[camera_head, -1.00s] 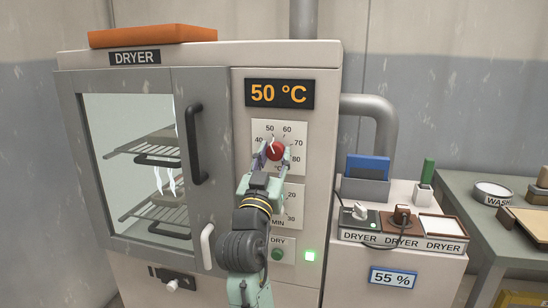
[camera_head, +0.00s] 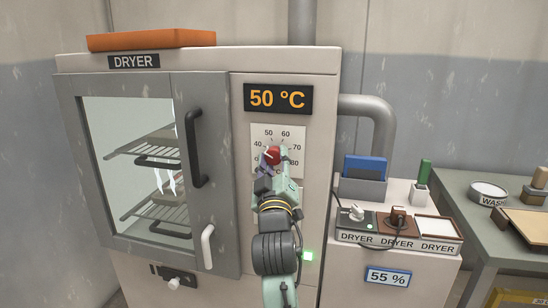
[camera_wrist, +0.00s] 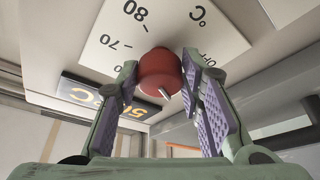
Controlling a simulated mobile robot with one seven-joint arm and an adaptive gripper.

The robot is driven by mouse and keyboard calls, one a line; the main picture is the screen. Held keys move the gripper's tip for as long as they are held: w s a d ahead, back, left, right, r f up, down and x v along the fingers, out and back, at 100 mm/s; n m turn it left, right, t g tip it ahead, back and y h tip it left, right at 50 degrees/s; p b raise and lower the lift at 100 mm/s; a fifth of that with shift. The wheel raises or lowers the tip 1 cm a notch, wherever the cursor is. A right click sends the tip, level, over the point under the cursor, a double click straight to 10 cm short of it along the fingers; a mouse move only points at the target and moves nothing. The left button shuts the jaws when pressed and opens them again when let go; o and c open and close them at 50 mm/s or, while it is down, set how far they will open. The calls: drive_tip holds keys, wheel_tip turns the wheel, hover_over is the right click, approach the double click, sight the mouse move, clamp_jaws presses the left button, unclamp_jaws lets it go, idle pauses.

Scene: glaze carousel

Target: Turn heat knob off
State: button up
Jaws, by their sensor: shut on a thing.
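The red heat knob (camera_head: 271,155) sits on a white temperature dial plate (camera_head: 293,133) on the dryer's front. My gripper (camera_head: 272,162) is at the knob, its fingers on either side of it. In the wrist view the knob (camera_wrist: 160,72) is between the two purple-padded fingers, and my gripper (camera_wrist: 160,66) is shut on it. A small white mark shows on the knob; the "OFF" label shows near the right finger. The display (camera_head: 278,98) above reads 50 °C. My gripper and arm hide the dial's lower part and much of the plate below it.
The dryer door (camera_head: 155,170) is shut, with a black handle (camera_head: 193,147) left of my arm. A white handle (camera_head: 207,246) is lower. A grey pipe (camera_head: 372,115) and a cabinet with boxes and plugs (camera_head: 399,225) stand at the right. A green light (camera_head: 308,255) glows low.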

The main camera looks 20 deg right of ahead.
drive_tip(key=n+y, duration=0.1)
drive_tip(key=n, duration=0.3)
drive_tip(key=n+g+y, duration=0.1)
drive_tip(key=n+y, duration=0.1)
drive_tip(key=n, duration=0.1)
drive_tip(key=shift+s+d+r+n, duration=0.1)
drive_tip(key=shift+r+n, duration=0.1)
drive_tip(key=shift+n, duration=0.2)
drive_tip(key=n+g, duration=0.1)
drive_tip(key=n, duration=0.1)
drive_tip(key=n+g, duration=0.1)
drive_tip(key=n, duration=0.1)
drive_tip(key=shift+r+n+y, duration=0.1)
drive_tip(key=shift+n+y, duration=0.2)
drive_tip(key=shift+y, duration=0.1)
drive_tip(key=o, duration=1.1)
drive_tip(key=shift+o, duration=0.2)
drive_tip(key=v, duration=1.2)
